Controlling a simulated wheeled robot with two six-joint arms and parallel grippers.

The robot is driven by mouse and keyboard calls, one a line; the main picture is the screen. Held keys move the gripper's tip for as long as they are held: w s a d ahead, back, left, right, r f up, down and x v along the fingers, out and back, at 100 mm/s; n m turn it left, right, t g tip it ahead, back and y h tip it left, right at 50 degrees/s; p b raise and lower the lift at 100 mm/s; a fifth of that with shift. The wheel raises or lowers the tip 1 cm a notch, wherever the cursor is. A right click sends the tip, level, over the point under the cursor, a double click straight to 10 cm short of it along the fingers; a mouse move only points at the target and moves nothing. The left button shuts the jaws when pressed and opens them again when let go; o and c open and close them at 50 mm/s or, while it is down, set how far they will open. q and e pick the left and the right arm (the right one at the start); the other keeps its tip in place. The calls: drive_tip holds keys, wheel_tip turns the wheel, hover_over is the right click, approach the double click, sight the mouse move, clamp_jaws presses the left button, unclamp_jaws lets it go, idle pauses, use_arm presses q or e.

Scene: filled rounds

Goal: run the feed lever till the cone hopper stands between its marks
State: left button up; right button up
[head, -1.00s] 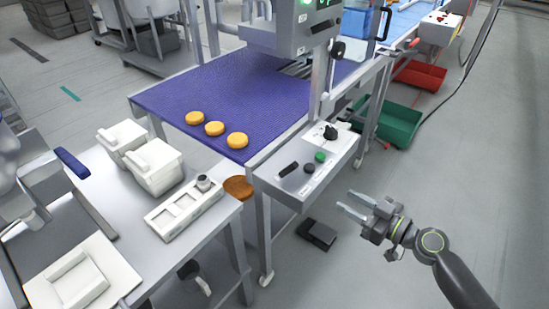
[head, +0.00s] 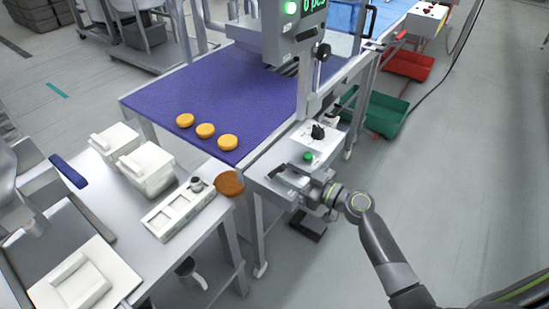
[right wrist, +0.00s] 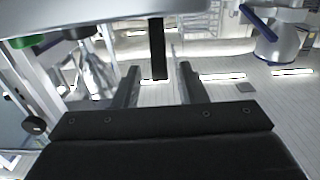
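A control box (head: 262,178) on the front of the blue belt machine carries a short black lever handle (head: 278,170), which I take for the feed lever. My right gripper (head: 296,178) is at this handle, reaching in from the right. In the right wrist view the black handle (right wrist: 158,48) stands between the two fingers of the right gripper (right wrist: 158,82), with gaps on both sides. The fingers are open. I cannot make out a cone hopper or its marks in either view. My left gripper is not in view.
The box also has a green button (head: 308,157) and a black knob (head: 317,131). Round orange pieces (head: 205,130) lie on the blue belt (head: 190,92). A white table (head: 145,265) stands at left. A black pedal (head: 308,226) is on the floor.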

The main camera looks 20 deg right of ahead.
sight(278, 167)
drive_tip(key=shift+p+x, duration=0.7)
drive_tip(key=shift+x, duration=2.1)
clamp_jaws()
